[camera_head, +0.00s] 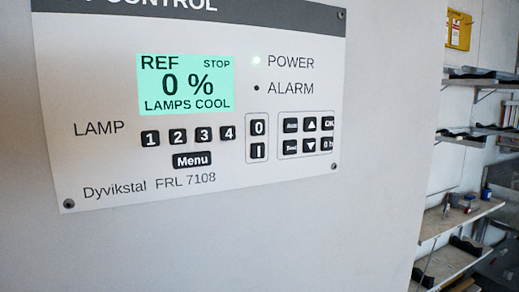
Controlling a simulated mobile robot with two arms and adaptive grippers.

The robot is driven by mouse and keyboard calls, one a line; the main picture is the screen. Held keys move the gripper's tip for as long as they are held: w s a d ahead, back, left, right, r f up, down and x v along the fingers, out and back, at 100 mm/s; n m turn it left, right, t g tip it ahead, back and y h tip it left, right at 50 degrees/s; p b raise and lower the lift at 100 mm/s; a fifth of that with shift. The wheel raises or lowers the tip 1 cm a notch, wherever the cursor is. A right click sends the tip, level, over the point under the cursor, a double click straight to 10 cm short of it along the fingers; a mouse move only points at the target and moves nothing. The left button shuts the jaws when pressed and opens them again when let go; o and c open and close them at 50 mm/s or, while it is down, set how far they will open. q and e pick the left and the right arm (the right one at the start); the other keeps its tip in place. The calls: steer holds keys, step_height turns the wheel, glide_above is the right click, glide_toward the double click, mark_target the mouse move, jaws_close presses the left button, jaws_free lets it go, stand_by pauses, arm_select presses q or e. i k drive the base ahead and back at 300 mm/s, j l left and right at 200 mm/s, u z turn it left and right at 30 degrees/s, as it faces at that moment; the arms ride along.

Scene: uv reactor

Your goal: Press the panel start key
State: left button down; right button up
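A white control panel (110,160) is fixed to a pale wall or cabinet face in the head view. Its lit green display (186,84) reads "REF STOP 0 % LAMPS COOL". To the right of the display's lower edge, a small framed pair holds a black "0" key (258,128) above a black "I" key (258,151). Keys 1 to 4, a Menu key (192,160) and a block of several black keys (308,136) sit beside them. The POWER light (256,61) glows green; the ALARM dot (257,88) is dark. Neither gripper is in view.
The pale surface (250,240) below the panel is bare. To the right, past its edge, shelves (460,220) carry small items and a yellow box (459,29) hangs on the far wall. Nothing stands in front of the panel.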

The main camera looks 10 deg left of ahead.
mark_target(257, 149)
steer(key=k+l+u, duration=0.1)
steer(key=l, duration=0.35)
steer(key=k+l+u, duration=0.1)
steer(key=l, duration=0.35)
steer(key=k+l+u, duration=0.15)
steer(key=l, duration=0.3)
steer(key=k+l+u, duration=0.1)
steer(key=l, duration=0.3)
steer(key=k+l+u, duration=0.1)
steer(key=k+l, duration=0.15)
steer(key=l, duration=0.15)
steer(key=k+l+u, duration=0.1)
steer(key=l, duration=0.3)
steer(key=k, duration=0.05)
